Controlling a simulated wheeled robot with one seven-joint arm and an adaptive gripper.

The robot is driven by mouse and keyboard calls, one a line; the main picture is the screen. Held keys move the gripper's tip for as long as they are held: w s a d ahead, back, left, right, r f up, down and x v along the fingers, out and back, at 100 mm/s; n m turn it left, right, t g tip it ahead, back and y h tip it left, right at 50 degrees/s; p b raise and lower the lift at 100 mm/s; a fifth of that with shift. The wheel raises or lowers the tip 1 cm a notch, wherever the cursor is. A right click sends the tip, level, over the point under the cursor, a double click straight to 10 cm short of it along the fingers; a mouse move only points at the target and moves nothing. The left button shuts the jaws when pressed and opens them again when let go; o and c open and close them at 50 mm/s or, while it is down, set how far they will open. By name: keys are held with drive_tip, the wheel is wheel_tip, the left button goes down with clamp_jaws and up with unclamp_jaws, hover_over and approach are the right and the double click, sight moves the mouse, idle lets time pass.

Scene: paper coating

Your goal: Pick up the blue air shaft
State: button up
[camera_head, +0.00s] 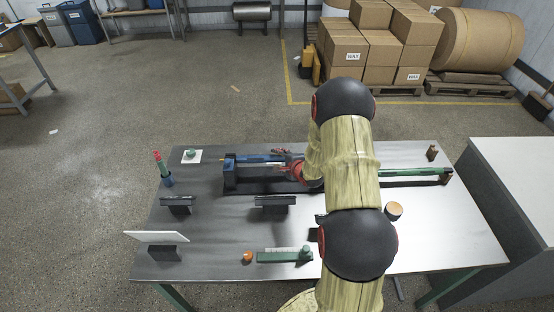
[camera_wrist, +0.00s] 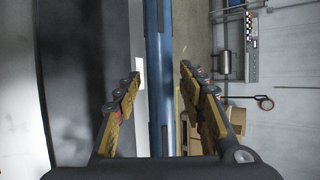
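The blue air shaft (camera_head: 254,158) lies across the back half of the metal table, at a dark stand with a blue end block. In the wrist view the blue shaft (camera_wrist: 160,60) runs top to bottom between the fingers of my gripper (camera_wrist: 158,76). The fingers are open, one on each side, with a visible gap to the shaft on both sides. In the head view my gripper (camera_head: 284,159) is at the shaft's right part, where my arm hides the rest of it.
A green shaft (camera_head: 412,172) lies on the right of the table (camera_head: 215,235). Small black stands (camera_head: 275,201), a white panel (camera_head: 156,237), a green tool (camera_head: 280,256) and an orange round item (camera_head: 247,257) are in front. A grey cabinet (camera_head: 510,190) adjoins on the right.

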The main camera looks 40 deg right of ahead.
clamp_jaws()
drive_tip(key=shift+f, duration=0.1)
idle(0.7)
drive_tip(key=shift+r, duration=0.2)
